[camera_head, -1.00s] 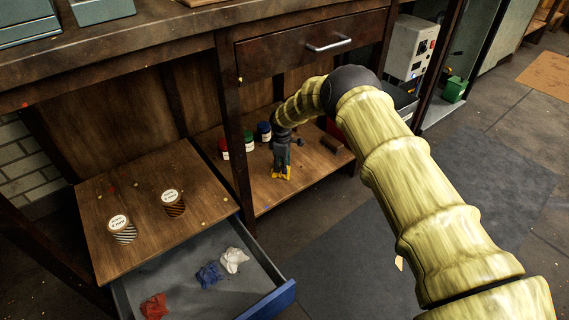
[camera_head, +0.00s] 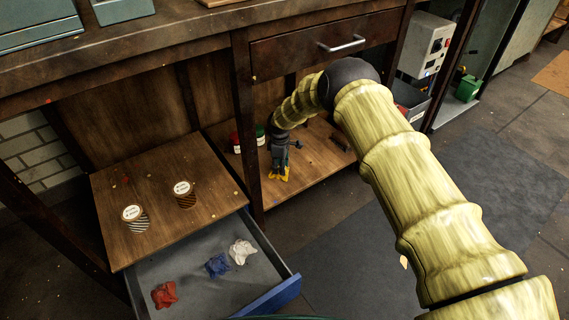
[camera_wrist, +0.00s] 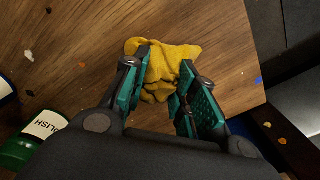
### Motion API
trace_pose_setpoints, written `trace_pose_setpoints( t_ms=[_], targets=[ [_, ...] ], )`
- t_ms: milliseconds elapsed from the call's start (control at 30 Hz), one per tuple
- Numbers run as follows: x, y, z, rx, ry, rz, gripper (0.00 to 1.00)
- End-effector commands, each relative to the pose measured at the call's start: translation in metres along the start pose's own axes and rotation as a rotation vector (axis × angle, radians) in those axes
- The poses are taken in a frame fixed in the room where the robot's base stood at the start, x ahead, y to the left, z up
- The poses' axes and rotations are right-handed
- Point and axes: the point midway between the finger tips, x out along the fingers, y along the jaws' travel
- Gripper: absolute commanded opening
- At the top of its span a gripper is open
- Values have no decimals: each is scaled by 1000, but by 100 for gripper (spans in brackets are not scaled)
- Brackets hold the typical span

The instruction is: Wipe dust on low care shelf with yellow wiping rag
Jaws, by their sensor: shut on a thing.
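My gripper (camera_head: 280,168) is over the low wooden shelf (camera_head: 318,163) under the drawer, fingers pointing down. It is shut on a yellow rag (camera_head: 279,177), which looks pressed to the board near the shelf's front. In the wrist view the crumpled rag (camera_wrist: 165,60) bulges out ahead of and between the two teal-padded fingers (camera_wrist: 163,88). The shelf board (camera_wrist: 80,50) shows small specks: a pale one at left, a few dark, and an orange one near the top. The board under the rag is hidden.
A dark brown block (camera_head: 340,142) is on the shelf's right. An open drawer (camera_head: 285,290) holds red, blue and white rags.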

Motion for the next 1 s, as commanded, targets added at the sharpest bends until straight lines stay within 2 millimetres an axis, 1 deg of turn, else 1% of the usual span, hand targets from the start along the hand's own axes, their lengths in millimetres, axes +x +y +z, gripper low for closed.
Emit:
trace_pose_setpoints(
  t_ms=[100, 467, 1000],
  targets=[
    [-1, -4, -4, -1, 0, 1, 8],
    [-4, -3, -4, 0, 0, 2, 8],
    [-43, -3, -3, 0, 0, 2, 8]
  ],
)
